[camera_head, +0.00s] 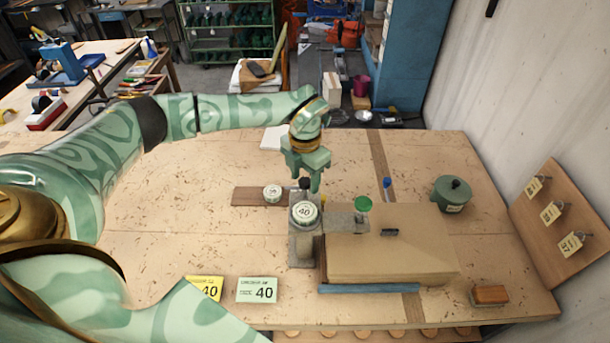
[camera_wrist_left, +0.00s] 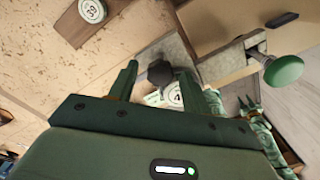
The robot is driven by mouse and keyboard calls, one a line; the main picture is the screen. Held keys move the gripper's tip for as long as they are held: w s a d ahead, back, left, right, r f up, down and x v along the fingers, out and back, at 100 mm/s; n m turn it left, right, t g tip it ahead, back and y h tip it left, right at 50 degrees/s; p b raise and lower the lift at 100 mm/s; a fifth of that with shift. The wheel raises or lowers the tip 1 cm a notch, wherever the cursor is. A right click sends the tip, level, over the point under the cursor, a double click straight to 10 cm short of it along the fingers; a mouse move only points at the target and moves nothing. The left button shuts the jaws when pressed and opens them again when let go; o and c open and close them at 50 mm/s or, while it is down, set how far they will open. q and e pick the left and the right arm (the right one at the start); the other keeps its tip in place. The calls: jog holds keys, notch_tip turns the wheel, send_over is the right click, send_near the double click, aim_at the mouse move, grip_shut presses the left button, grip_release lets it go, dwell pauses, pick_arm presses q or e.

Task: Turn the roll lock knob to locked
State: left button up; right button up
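A grey metal fixture (camera_head: 304,246) stands on the bench with a round label reading 40 (camera_head: 304,211) on top. A small black knob (camera_wrist_left: 160,73) rises at its far end and also shows in the head view. A green round knob (camera_head: 363,204) sits to the right on a grey bracket; it also shows in the wrist view (camera_wrist_left: 284,71). I cannot tell from labels which knob is the roll lock. My left gripper (camera_head: 308,184) is above the fixture's far end, pointing down, its fingers apart on either side of the black knob. Contact is unclear. My right gripper is too unclear to read.
A large tan block (camera_head: 390,250) lies right of the fixture. A dark board (camera_head: 248,196) with a round disc (camera_head: 272,191) lies left. A green lidded pot (camera_head: 452,194) stands right. The bench's left part is clear.

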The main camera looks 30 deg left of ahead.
pick_arm(q)
jog(key=c, duration=0.8)
jog(key=shift+n, duration=0.4)
jog(key=n, duration=0.2)
jog(key=shift+r+n, duration=0.1)
jog(key=shift+n, duration=0.3)
jog(key=n+p, duration=0.1)
jog(key=n, duration=0.4)
jog(key=shift+w, duration=0.1)
jog(key=n, duration=0.5)
jog(key=shift+n+p, duration=0.3)
jog(key=shift+n, duration=2)
